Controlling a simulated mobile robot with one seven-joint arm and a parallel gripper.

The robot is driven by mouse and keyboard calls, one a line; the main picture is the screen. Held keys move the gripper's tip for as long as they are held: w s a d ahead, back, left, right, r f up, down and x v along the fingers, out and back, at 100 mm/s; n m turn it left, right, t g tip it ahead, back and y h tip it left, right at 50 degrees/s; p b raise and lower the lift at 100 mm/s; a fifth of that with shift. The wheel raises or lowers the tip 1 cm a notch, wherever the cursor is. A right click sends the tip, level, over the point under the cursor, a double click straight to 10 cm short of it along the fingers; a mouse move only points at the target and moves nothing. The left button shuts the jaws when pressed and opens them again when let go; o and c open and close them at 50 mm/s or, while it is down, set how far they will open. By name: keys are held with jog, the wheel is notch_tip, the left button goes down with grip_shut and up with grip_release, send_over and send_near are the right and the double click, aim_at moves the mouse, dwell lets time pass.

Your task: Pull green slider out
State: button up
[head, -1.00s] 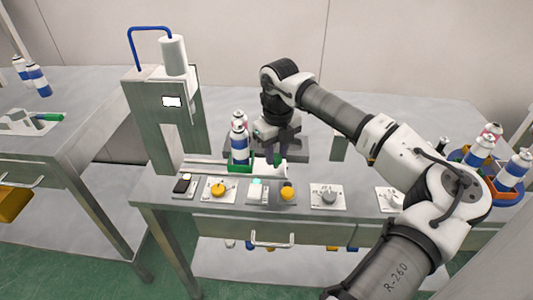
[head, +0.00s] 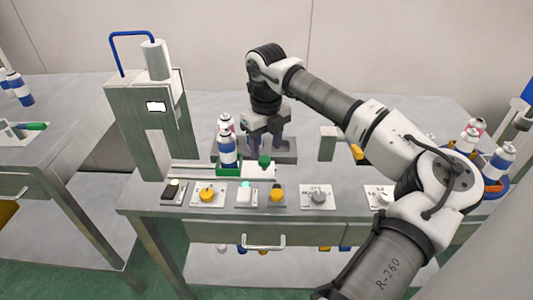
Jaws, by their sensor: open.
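The green slider (head: 229,169) is a green holder on a pale rail right of the crimping machine (head: 150,125). A blue-and-white can (head: 227,150) stands upright in it. A green knob (head: 264,161) stands at the right end of the slider's white bar. My gripper (head: 265,148) is open, fingers pointing down, just behind and above the knob. It looks empty and apart from the knob, though the exact gap is hard to tell.
Yellow knobs (head: 207,194) and other controls line the table's front edge. A blue tray (head: 493,186) with several cans stands at the far right. A grey block (head: 330,142) stands right of my gripper.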

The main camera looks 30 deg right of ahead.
notch_tip(320, 180, up, 10)
jog(key=shift+r+b, duration=0.25)
jog(key=shift+b, duration=0.15)
dwell(0.4)
